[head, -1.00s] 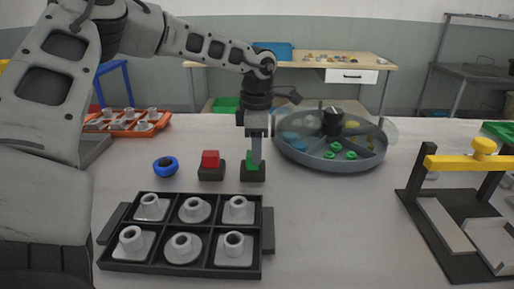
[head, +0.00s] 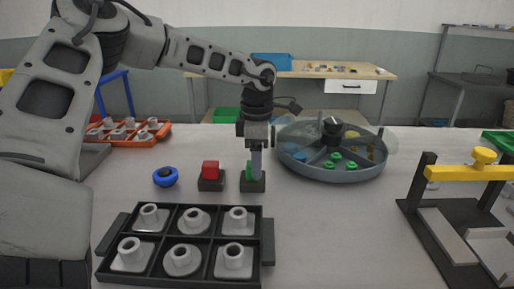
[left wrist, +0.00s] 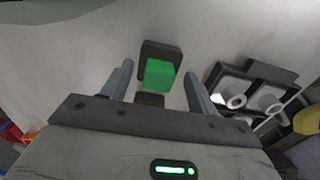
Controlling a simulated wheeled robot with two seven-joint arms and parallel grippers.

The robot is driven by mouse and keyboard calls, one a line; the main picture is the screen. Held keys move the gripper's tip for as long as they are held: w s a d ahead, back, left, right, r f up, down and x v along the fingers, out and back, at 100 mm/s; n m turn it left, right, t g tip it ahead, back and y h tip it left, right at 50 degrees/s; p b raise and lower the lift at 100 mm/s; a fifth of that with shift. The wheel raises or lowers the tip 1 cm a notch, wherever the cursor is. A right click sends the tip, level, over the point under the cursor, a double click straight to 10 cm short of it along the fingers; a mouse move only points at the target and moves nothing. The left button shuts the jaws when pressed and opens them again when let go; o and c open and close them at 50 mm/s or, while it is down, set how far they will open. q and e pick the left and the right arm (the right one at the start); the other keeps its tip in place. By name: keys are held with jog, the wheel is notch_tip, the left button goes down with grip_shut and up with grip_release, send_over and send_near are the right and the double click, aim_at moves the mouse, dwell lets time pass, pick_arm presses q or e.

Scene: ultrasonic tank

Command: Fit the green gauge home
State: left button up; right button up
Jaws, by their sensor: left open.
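The green gauge (left wrist: 159,74) is a green block on a dark square base (left wrist: 161,50). In the head view the green gauge (head: 248,171) stands on the table behind the black tray, partly hidden by a finger of my left gripper (head: 256,176). The gripper points straight down at it. In the left wrist view my left gripper (left wrist: 158,86) is open, with one finger on each side of the green block and visible gaps to both. My right gripper is not in view.
A red block (head: 210,171) on a dark base and a blue ring (head: 165,176) stand to the left. A black tray (head: 186,281) of grey fittings lies in front. A round divided tank (head: 333,174) stands right behind; a yellow-barred frame (head: 465,173) stands at right.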

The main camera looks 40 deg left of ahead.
pick_arm(q)
jog(key=shift+r, duration=0.35)
notch_tip(320, 180, up, 15)
jog(key=shift+r, duration=0.15)
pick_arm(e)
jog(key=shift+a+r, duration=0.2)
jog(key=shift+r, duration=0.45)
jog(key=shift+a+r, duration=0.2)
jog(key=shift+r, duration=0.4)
